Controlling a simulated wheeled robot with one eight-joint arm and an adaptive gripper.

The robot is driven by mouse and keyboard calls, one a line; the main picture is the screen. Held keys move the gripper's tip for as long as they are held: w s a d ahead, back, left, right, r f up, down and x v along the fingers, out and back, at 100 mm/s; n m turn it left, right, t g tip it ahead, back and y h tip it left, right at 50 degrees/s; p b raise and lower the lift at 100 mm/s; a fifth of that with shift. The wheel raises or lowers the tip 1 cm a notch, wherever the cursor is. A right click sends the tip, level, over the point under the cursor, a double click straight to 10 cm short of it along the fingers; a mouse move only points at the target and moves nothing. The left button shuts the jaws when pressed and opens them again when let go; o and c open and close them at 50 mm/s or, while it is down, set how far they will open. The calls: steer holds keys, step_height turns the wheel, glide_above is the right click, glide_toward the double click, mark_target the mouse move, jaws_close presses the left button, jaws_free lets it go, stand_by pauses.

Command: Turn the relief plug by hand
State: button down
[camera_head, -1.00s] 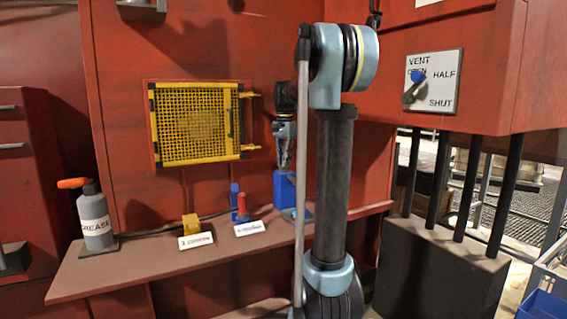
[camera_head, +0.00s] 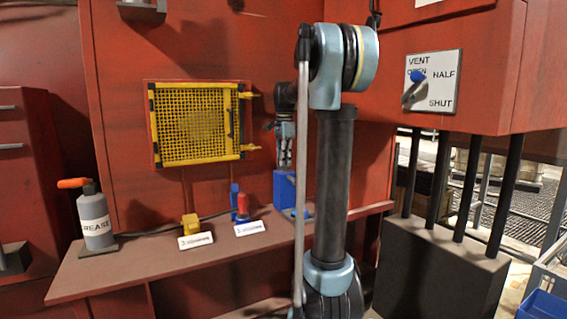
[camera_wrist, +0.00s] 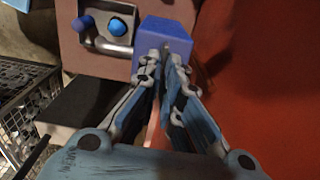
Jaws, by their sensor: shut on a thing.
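My gripper (camera_head: 286,164) points down over a blue block (camera_head: 283,192) on the shelf, partly behind my arm. In the wrist view my gripper (camera_wrist: 164,56) has its two fingers drawn together at the tips, against the top of the blue block (camera_wrist: 165,36). It is shut on a small part there, which I take to be the relief plug. The fingertips hide nearly all of that part, so how far it is turned cannot be seen.
The shelf (camera_head: 150,267) holds a grease bottle (camera_head: 96,220), a yellow piece (camera_head: 190,223), a red plug-like piece (camera_head: 243,204) and label cards. A yellow mesh guard (camera_head: 194,124) is on the red wall behind. A vent lever plate (camera_head: 444,84) is at right.

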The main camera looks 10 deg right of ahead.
steer(key=shift+a, duration=0.1)
steer(key=c, duration=1.8)
jaws_free()
step_height(320, 180, up, 12)
steer(key=shift+w+f, duration=0.1)
steer(key=s+f+n, duration=0.5)
steer(key=s+f, duration=0.7)
steer(key=s+f+n+t, duration=0.1)
steer(key=s+f+n, duration=0.4)
steer(key=s+f, duration=0.6)
steer(key=s+f+n+t, duration=0.1)
steer(key=s+f+n, duration=0.3)
steer(key=s+f, duration=0.8)
steer(key=shift+s+f+n, duration=0.35)
steer(key=shift+f+n, duration=0.05)
steer(key=shift+f, duration=0.35)
